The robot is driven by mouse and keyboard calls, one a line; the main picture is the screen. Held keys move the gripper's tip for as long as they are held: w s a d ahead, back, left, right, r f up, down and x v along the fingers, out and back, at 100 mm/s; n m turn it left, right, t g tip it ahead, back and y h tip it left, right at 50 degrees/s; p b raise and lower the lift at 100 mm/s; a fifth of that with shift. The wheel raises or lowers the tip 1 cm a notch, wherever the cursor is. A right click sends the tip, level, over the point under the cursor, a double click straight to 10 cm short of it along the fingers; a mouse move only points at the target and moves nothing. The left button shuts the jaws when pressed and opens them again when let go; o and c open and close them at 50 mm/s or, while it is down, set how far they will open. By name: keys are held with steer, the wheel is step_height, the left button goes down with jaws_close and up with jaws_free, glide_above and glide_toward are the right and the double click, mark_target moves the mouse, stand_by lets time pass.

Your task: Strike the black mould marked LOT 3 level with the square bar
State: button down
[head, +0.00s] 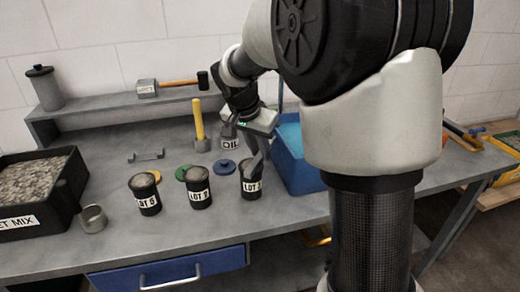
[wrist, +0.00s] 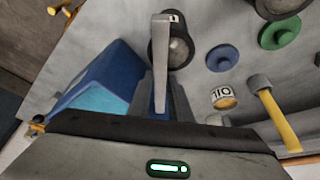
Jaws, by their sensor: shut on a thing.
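The black mould marked LOT 3 (head: 251,188) stands upright on the bench, rightmost of three black moulds. In the wrist view the mould (wrist: 179,52) has grey fill inside its rim. My gripper (head: 262,148) is just above and behind this mould, shut on the square bar (wrist: 161,50). The grey bar runs out from between the fingers (wrist: 161,97) and overlaps the mould's left side in the wrist view. In the head view the bar (head: 253,164) slants down at the mould's top. I cannot tell whether it touches the rim.
Two more filled moulds, LOT 2 (head: 199,194) and another (head: 146,196), stand to the left. A blue tub (head: 295,172) is close on the right.

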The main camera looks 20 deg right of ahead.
steer(key=shift+w+d, duration=0.1)
steer(key=shift+d, duration=0.15)
steer(key=shift+w+a+r, duration=0.1)
steer(key=shift+w+a, duration=0.15)
steer(key=shift+w, duration=0.05)
steer(key=shift+w+a, duration=0.1)
steer(key=shift+w+a, duration=0.2)
steer(key=shift+a, duration=0.1)
steer(key=shift+w+a, duration=0.3)
steer(key=shift+a, duration=0.05)
steer(key=shift+s+d+b, duration=0.1)
steer(key=shift+s+b, duration=0.05)
steer(key=shift+b, duration=0.15)
